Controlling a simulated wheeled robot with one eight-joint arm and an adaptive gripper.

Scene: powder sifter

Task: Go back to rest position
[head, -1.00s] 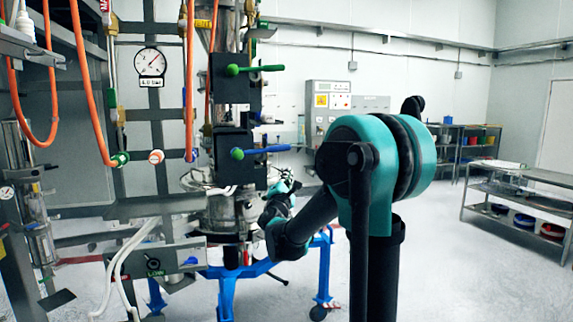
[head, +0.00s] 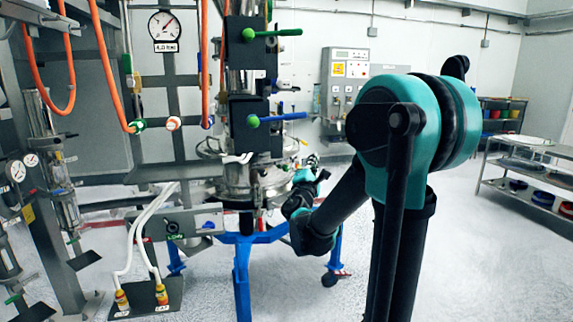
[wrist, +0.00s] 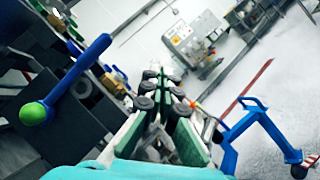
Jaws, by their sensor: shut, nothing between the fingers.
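My gripper (head: 313,163) is just right of the sifter's metal vessel (head: 250,180) in the head view, small and partly hidden by my own arm. In the wrist view my gripper (wrist: 166,78) points away from me, with its fingers closed together and nothing held. A blue lever with a green knob (wrist: 65,80) lies close on the left in the wrist view, apart from the fingers. The same blue lever (head: 280,117) sticks out to the right from the sifter column in the head view.
A lever with a green handle (head: 275,33) sits higher on the column. A blue wheeled frame (head: 243,260) stands below the vessel. Orange hoses (head: 107,70) hang at left. A wall control box (head: 345,75) is behind. Open floor (head: 490,250) lies to the right.

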